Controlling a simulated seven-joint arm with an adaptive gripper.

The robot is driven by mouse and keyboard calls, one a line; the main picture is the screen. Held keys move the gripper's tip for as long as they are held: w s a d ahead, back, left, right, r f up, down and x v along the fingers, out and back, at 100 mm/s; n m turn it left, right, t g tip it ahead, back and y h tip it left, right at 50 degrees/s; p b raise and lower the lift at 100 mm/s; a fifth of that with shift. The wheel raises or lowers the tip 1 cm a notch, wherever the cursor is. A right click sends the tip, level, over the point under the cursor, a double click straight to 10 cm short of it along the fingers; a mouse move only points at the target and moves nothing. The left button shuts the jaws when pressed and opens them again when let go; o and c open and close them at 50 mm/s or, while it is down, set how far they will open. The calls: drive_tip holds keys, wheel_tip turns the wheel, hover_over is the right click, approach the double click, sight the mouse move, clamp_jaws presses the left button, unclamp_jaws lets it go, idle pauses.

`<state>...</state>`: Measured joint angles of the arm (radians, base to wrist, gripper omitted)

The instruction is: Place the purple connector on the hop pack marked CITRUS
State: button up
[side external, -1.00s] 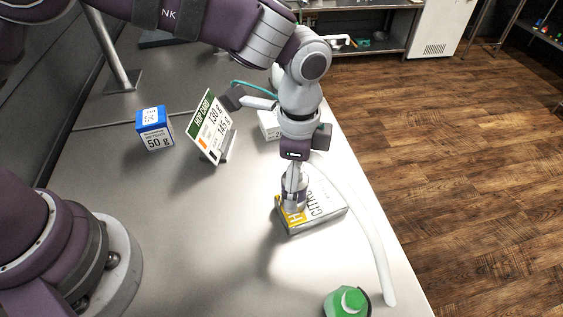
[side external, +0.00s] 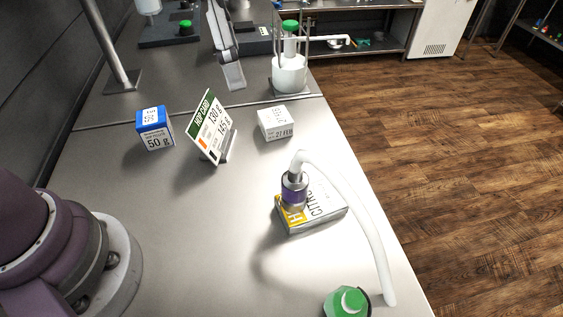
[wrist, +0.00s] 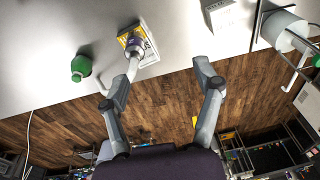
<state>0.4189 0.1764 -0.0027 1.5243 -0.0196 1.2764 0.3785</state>
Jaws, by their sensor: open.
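The purple connector (side external: 294,190) stands upright on the hop pack marked CITRUS (side external: 322,208), over its yellow end. A white hose (side external: 362,220) runs from its metal top and curves down toward the bench's front edge. In the wrist view the connector (wrist: 134,45) sits on the pack (wrist: 150,48), with the hose beside my left finger. My gripper (wrist: 158,82) is open and empty, apart from the connector. My gripper is out of the side external view.
A green-capped bottle (side external: 348,302) stands near the front edge. A white box (side external: 276,123), a hop card (side external: 211,127) and a blue-and-white 50 g box (side external: 155,128) stand farther back. A white vessel (side external: 289,75) is at the back. Bench left of the pack is clear.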

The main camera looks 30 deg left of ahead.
drive_tip(key=s+a+f+n+t, duration=0.2)
drive_tip(key=s+a+n+t, duration=0.2)
drive_tip(key=s+a+n, duration=0.5)
drive_tip(key=shift+a+y, duration=0.3)
drive_tip(key=shift+a, duration=0.8)
